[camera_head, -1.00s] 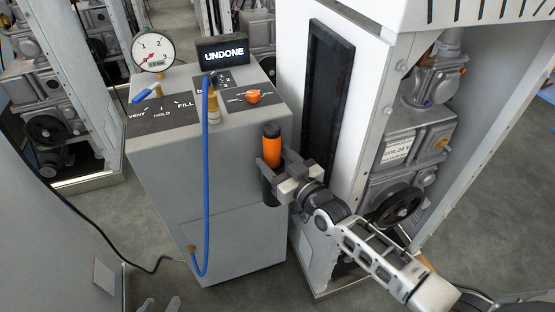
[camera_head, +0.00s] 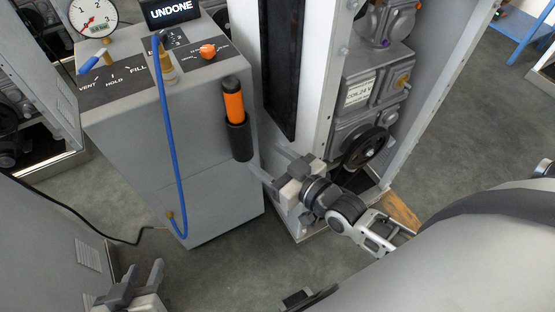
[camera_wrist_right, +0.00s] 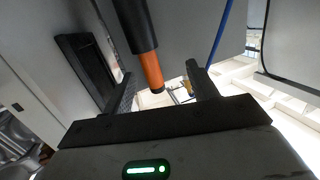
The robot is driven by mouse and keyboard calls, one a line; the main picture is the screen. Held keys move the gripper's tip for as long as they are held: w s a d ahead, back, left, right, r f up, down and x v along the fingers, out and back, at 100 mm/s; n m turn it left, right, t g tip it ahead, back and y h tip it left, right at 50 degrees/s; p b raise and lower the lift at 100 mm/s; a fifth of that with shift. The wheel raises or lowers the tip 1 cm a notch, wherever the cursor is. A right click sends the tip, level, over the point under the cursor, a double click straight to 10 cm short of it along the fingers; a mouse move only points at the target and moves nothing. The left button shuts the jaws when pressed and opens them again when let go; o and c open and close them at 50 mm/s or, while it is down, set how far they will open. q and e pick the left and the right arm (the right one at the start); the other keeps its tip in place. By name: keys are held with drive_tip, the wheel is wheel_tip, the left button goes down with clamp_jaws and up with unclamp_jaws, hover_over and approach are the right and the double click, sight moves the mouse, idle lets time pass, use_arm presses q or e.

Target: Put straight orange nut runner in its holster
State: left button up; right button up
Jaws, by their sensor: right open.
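The straight orange nut runner (camera_head: 234,103) stands upright in its black holster (camera_head: 239,139) on the side of the grey cabinet. Its orange body and black top show above the holster; its lower end is hidden inside. My right gripper (camera_head: 271,164) is open and empty, to the right of the holster and slightly below, apart from it. The right wrist view shows the nut runner (camera_wrist_right: 152,70) and the holster (camera_wrist_right: 133,24) beyond the open fingers. My left gripper (camera_head: 142,280) is open and empty at the bottom left, well away from the tool.
The grey cabinet (camera_head: 150,150) carries a gauge (camera_head: 93,15), an orange knob (camera_head: 207,51), a blue hose (camera_head: 173,140) and a display reading UNDONE (camera_head: 170,11). A white cabinet with machinery (camera_head: 360,90) stands close on the right. Floor is free farther right.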

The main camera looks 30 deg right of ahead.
drive_tip(key=s+a+f+g+h, duration=0.1)
drive_tip(key=s+a+g, duration=0.1)
drive_tip(key=s, duration=0.3)
drive_tip(key=s+a+f+m+g+h, duration=0.1)
drive_tip(key=s+f+g, duration=0.1)
drive_tip(key=s, duration=0.3)
drive_tip(key=shift+s+a+g+p, duration=0.15)
drive_tip(key=shift+a+g+p, duration=0.2)
drive_tip(key=shift+g, duration=0.15)
